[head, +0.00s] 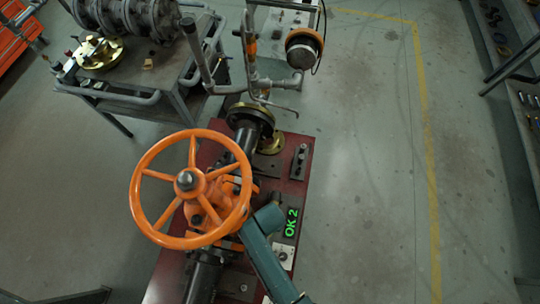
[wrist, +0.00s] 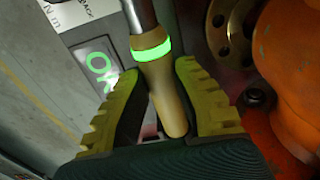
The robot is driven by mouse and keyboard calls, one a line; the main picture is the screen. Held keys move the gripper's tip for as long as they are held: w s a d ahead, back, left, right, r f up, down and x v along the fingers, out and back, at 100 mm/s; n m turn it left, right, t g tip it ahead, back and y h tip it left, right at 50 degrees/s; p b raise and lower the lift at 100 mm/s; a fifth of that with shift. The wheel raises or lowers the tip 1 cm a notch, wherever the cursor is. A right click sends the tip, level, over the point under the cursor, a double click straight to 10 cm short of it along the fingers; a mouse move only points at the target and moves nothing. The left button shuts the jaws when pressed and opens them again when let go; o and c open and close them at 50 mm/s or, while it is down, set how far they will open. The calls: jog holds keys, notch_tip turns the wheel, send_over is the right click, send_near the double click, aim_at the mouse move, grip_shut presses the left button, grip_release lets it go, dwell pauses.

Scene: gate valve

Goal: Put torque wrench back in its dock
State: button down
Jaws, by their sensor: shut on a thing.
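The torque wrench (wrist: 160,85) shows in the wrist view, with a tan handle, a glowing green ring and a metal shaft leaving the top of the picture. My gripper (wrist: 158,74) has yellow ridged fingers, one on each side of the handle, and is shut on it. The wrench's far end is out of the wrist view. In the head view my teal arm reaches in beside the orange handwheel (head: 187,181), and I cannot make out the fingers or wrench there. I cannot identify the dock for certain in either view.
The orange valve body (wrist: 295,75) is close on the right in the wrist view. A lit green OK display (head: 291,222) is on the dark red base (head: 297,144). Pipework (head: 250,60) and a cart (head: 170,78) stand behind. The floor on the right is clear.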

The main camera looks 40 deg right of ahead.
jog(key=c, duration=0.9)
grip_release()
jog(key=shift+w+r, duration=0.1)
jog(key=shift+w, duration=0.05)
jog(key=shift+c, duration=0.2)
jog(key=shift+s, duration=0.2)
notch_tip(320, 180, up, 12)
jog(key=shift+s, duration=0.2)
jog(key=shift+a, duration=0.15)
